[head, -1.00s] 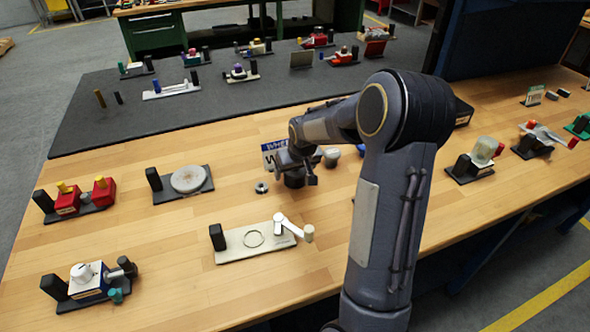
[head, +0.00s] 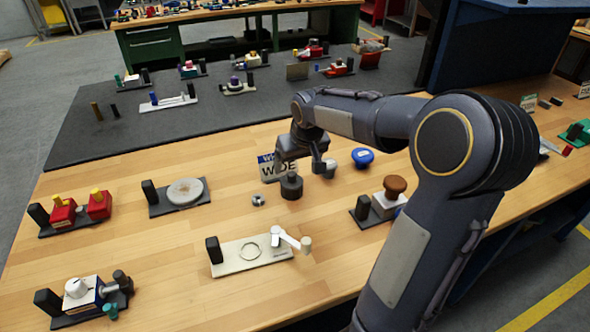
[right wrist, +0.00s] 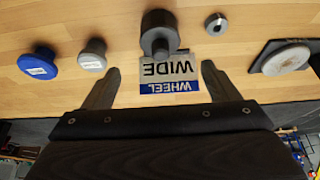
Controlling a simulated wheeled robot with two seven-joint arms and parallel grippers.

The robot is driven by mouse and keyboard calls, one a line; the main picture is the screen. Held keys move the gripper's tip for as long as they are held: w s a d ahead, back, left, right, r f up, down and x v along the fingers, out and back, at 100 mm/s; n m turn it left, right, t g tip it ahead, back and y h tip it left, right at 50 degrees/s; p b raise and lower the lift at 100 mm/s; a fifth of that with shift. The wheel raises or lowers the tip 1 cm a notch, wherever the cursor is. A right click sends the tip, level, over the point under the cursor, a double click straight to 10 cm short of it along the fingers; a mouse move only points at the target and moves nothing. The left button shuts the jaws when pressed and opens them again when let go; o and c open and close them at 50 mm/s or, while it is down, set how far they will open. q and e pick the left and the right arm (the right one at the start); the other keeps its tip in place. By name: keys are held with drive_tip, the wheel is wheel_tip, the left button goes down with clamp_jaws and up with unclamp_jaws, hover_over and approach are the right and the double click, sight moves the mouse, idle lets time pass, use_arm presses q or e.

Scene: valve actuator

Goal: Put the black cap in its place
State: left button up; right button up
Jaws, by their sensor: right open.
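The black cap (head: 291,187), a dark round piece with a narrower upper part, stands on the wooden table in front of a "WHEEL WIDE" sign. In the right wrist view the cap (right wrist: 159,32) is centred between the finger lines, beyond the fingertips. My right gripper (head: 300,166) is open and empty, just behind and above the cap. Its two fingers (right wrist: 161,72) show apart in the wrist view. A pale plate (head: 226,268) nearby carries a thin ring, a black block and a white lever. I cannot tell which spot is the cap's place. My left gripper is not in view.
The sign (head: 278,169) stands right behind the cap. A small metal ring (head: 258,200), a grey knob (right wrist: 92,54) and a blue knob (head: 362,157) are close by. A brown-knobbed fixture (head: 395,188) stands to the right. Bare wood lies between cap and pale plate.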

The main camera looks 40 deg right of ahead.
drive_tip(key=s+a+n+t+y, duration=0.1)
drive_tip(key=s+a+y, duration=0.4)
drive_tip(key=s+a, duration=1.5)
drive_tip(key=shift+s+f+n, duration=0.4)
drive_tip(key=shift+s+n, duration=0.1)
drive_tip(key=shift+s, duration=0.6)
